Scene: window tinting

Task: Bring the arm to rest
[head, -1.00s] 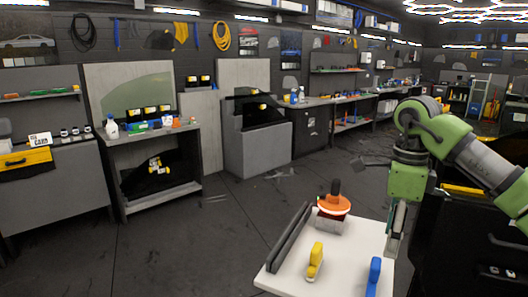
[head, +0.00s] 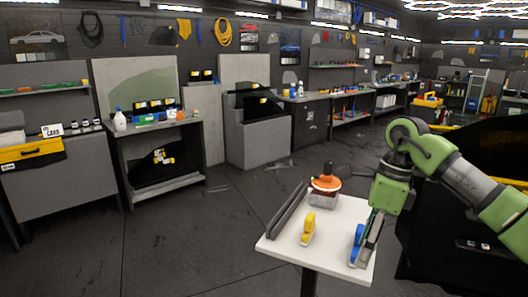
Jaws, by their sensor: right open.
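My right arm comes in from the right in the head view, with its green wrist (head: 390,192) above the right side of a small white table (head: 285,246). My right gripper (head: 364,254) points down at the table's right edge and is open. A blue tool (head: 356,240) stands right beside its fingers in the picture; I cannot tell whether they touch. A yellow tool (head: 308,228) stands near the table's middle. A long dark bar (head: 287,210) lies along the left edge. My left gripper is out of view.
A black car body (head: 455,235) stands close on the right, behind and below my right arm. Workbenches (head: 165,128) and a grey cabinet (head: 258,140) line the back wall. The dark floor (head: 190,240) left of the table is clear.

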